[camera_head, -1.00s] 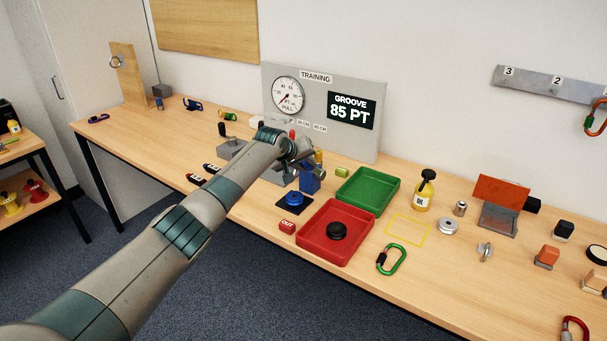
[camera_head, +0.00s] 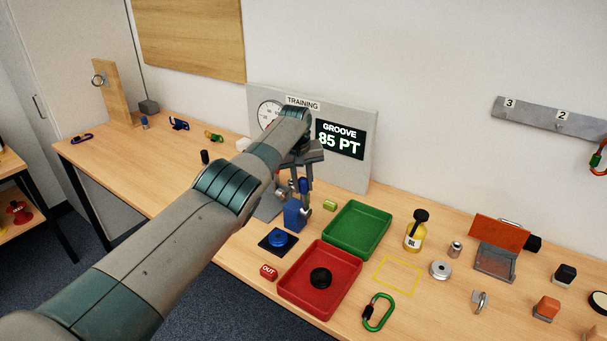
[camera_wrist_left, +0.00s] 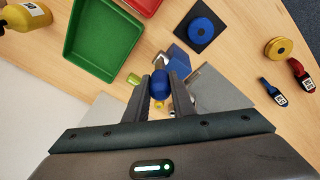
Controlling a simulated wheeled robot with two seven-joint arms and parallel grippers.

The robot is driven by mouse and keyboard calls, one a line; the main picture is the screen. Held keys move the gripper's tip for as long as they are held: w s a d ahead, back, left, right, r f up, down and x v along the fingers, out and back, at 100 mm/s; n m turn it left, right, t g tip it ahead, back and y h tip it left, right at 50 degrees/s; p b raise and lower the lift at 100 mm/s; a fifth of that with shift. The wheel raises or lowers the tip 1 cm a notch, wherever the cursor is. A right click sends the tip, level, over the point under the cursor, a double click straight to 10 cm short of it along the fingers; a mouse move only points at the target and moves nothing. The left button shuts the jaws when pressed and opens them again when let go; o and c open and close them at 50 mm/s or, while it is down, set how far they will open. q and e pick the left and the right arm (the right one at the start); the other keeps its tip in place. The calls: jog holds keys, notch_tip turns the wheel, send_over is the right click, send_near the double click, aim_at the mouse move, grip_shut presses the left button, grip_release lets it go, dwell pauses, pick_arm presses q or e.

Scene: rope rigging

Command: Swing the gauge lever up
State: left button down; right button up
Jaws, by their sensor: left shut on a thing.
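The gauge lever's blue knob (camera_head: 304,186) shows between the fingers of my left gripper (camera_head: 305,192), just above a blue block (camera_head: 294,215). In the left wrist view the knob (camera_wrist_left: 160,88) sits between the two fingers of the left gripper (camera_wrist_left: 161,95), which are shut on it. The lever's shaft is mostly hidden, so I cannot tell its exact angle. The gauge panel (camera_head: 362,120) stands behind; its display reads GROOVE 85 PT, and my arm covers part of the dial (camera_head: 268,112). My right gripper is not in view.
A green tray (camera_head: 381,211) and a red tray (camera_head: 350,300) holding a black disc lie to the right. A blue button (camera_head: 279,238) and a red OUT block (camera_head: 268,272) are in front.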

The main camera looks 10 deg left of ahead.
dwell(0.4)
pick_arm(q)
jog(key=c, duration=1.6)
grip_release()
jog(key=shift+w, duration=0.1)
jog(key=shift+o, duration=0.4)
jog(key=shift+w+d+f, duration=0.1)
jog(key=shift+w+f, duration=0.05)
jog(key=shift+r, duration=0.3)
jog(key=shift+p+v, duration=0.4)
jog(key=shift+v, duration=0.7)
jog(key=b+v, duration=0.5)
jog(key=v, duration=0.9)
jog(key=shift+r+b, duration=0.35)
